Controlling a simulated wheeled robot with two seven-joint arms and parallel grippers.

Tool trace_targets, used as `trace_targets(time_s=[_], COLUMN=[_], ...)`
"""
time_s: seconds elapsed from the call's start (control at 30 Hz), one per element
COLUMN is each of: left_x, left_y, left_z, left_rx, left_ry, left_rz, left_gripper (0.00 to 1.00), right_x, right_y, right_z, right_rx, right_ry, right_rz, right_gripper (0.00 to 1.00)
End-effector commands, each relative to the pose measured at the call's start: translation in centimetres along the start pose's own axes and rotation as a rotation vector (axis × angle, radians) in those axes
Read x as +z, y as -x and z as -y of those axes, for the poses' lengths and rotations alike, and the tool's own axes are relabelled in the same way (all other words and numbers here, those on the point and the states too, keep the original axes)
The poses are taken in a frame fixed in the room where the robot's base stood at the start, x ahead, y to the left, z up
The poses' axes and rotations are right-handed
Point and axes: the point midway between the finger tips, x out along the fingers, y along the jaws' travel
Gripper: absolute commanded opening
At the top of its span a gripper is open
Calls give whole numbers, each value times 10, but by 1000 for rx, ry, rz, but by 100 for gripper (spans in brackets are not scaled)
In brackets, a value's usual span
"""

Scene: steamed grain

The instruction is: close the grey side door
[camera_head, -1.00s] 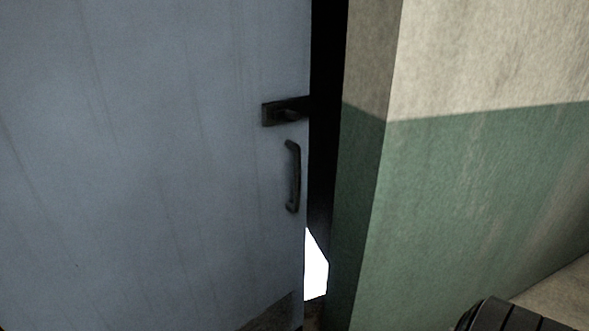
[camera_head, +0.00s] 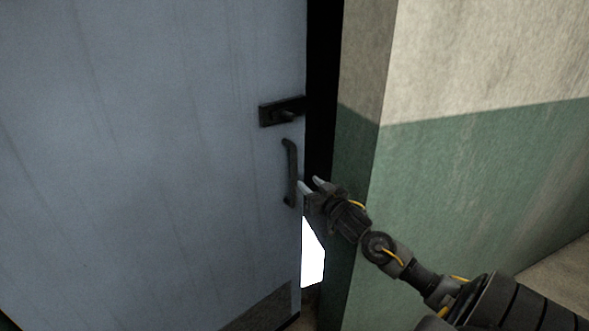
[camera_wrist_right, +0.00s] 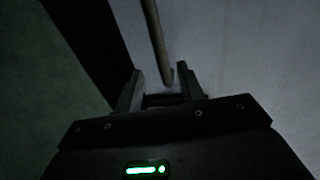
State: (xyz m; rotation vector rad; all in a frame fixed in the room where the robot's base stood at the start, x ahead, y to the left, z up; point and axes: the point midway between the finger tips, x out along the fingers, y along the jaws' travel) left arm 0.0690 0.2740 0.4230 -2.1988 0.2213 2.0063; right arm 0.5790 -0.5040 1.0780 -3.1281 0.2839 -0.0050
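The grey side door (camera_head: 150,150) fills the left of the head view and stands slightly ajar, with a dark gap at its right edge. It carries a dark latch (camera_head: 282,111) and, below that, a vertical dark pull handle (camera_head: 290,172). My right gripper (camera_head: 311,184) is at the door's edge, just right of the handle's lower part. In the right wrist view its fingers (camera_wrist_right: 160,82) are apart, and the handle's end (camera_wrist_right: 166,78) shows between or just beyond the fingertips; I cannot tell whether they touch. My left gripper is out of view.
A wall (camera_head: 470,190), cream above and green below, stands right of the gap, close behind my right arm. Bright light shows low in the gap (camera_head: 312,255). Floor (camera_head: 560,275) shows at the lower right.

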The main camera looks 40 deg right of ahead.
Motion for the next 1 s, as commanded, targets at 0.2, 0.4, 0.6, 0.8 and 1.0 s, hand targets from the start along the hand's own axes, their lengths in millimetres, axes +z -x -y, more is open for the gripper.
trace_targets(time_s=[0.2,0.4,0.6,0.8,1.0], left_x=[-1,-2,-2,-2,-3], left_y=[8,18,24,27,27], left_z=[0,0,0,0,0], left_rx=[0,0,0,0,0], left_ry=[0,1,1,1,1], left_rz=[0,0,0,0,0], left_gripper=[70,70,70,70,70], right_x=[-2,-2,0,2,2], right_y=[-24,-62,-93,-106,-108], right_z=[-1,0,0,0,0], right_rx=[2,3,2,1,0], right_ry=[-1,0,0,1,2], right_rz=[0,2,3,4,3], right_gripper=[39,39,39,39,39])
